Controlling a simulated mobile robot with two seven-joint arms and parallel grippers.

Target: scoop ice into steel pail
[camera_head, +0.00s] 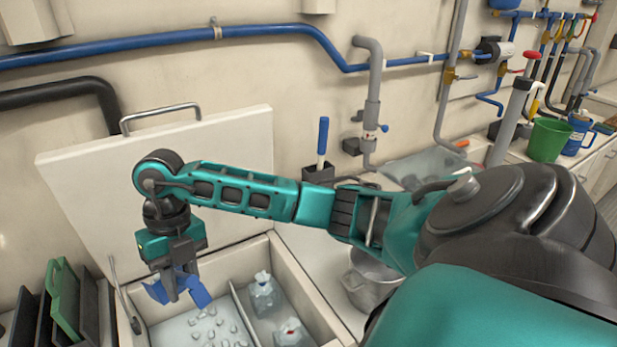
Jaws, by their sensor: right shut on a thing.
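My right gripper (183,287) points down over the left compartment of an open white ice bin (286,262). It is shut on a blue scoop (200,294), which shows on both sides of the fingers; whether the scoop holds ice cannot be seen. Loose ice cubes (212,327) lie in the compartment below and to the right of the scoop. The steel pail (369,292) stands on the counter right of the bin, partly hidden by my right arm. My left gripper is out of view.
The bin's white lid (85,196) stands raised behind. Bags (264,293) lie in the bin's right compartment, past a divider. A dark rack with a green board (64,304) stands at left. A blue-handled tool (322,140) stands in a holder behind my arm.

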